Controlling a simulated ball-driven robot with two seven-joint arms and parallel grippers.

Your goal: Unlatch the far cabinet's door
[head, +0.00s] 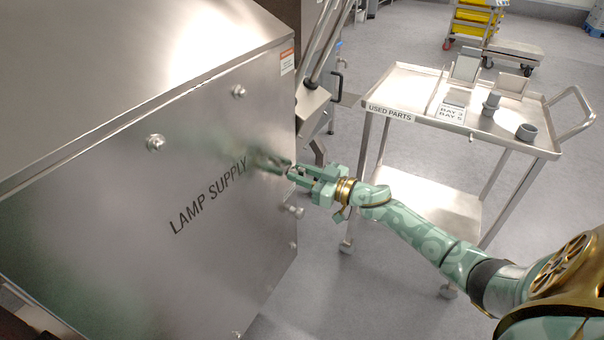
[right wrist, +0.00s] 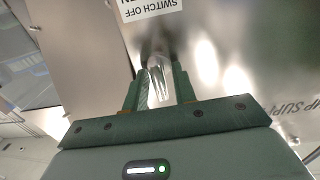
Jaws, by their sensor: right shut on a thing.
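A metal cabinet with a brushed steel door (head: 130,215) marked LAMP SUPPLY fills the left of the head view; the door lies flush in its frame. My right gripper (head: 292,171) is at the right part of this door. In the right wrist view the gripper (right wrist: 159,82) is shut on a shiny rounded metal latch knob (right wrist: 158,72) that stands out from the door. In the head view the fingers mostly hide this knob, so its turn angle cannot be told. My left gripper is not in view.
Round metal fasteners (head: 155,142) stand out from the door. A steel trolley (head: 400,82) marked USED PARTS stands at the right, with small grey parts on top. A cart with yellow bins (head: 472,22) is farther back. Grey floor is free between trolley and cabinet.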

